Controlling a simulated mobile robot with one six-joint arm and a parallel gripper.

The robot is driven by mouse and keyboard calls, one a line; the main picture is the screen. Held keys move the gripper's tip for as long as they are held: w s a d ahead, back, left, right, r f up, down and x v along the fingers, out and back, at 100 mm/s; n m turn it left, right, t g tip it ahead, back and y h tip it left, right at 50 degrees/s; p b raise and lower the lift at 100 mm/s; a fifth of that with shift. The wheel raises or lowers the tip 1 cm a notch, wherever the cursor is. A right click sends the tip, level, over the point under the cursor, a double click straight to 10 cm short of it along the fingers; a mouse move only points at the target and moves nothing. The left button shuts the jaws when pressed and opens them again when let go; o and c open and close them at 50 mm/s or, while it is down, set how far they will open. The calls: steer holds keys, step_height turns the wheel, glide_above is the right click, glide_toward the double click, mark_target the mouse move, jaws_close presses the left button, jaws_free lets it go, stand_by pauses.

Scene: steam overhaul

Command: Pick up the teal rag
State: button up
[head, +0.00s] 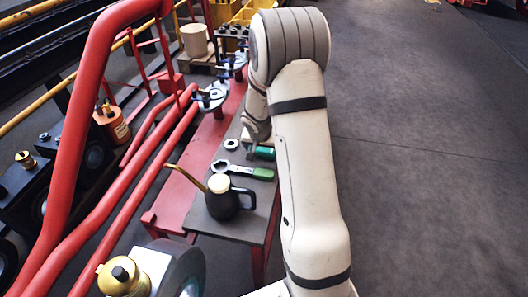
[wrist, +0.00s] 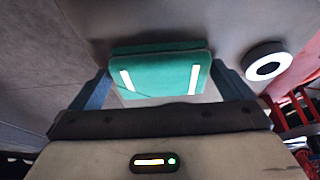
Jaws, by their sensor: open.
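The teal rag (wrist: 160,75) is a folded pad with two white stripes. In the wrist view it lies on the grey bench top between the two fingers of my gripper (wrist: 160,67). The fingers are open, one on each side of the rag, with a visible gap at the left; at the right the finger looks very close to it. I cannot tell whether it touches. In the head view the rag (head: 265,152) shows partly beside my arm, which hides the rest of it and most of my gripper.
On the bench (head: 230,227), a green-handled wrench (head: 243,171) and a black oil can (head: 222,203) with a brass spout lie nearer than the rag. A pale ring (wrist: 266,61) lies right of my gripper in the wrist view. Red pipes (head: 150,185) run along the left. The right floor is clear.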

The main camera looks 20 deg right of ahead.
steer(key=shift+c, duration=0.3)
steer(key=c, duration=0.8)
steer(key=shift+o, duration=0.2)
step_height(320, 180, up, 10)
steer(key=p, duration=0.3)
steer(key=shift+p, duration=0.35)
steer(key=o, duration=0.4)
steer(key=shift+c, duration=1.4)
